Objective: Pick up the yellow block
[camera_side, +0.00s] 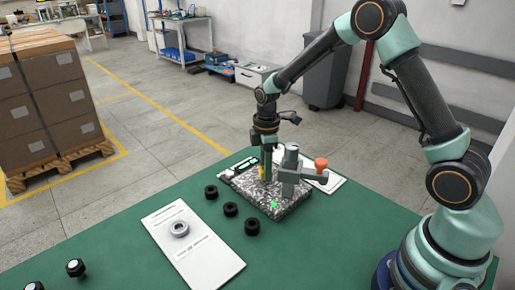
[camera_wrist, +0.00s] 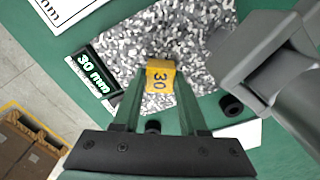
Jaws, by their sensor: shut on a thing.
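The yellow block (camera_wrist: 159,77), marked "30", is between my gripper's fingertips in the wrist view, over the speckled grey slab (camera_wrist: 185,22). In the side view only a bit of the yellow block (camera_side: 262,172) shows beside the grey stand. My gripper (camera_wrist: 158,92) points down with its two green fingers shut on the block. In the side view my gripper (camera_side: 265,165) is low over the slab (camera_side: 300,207). I cannot tell whether the block touches the slab.
A grey stand (camera_side: 290,170) with an orange knob (camera_side: 321,164) rises right beside my gripper. A "30 mm" display (camera_wrist: 92,75) lies at the slab's edge.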

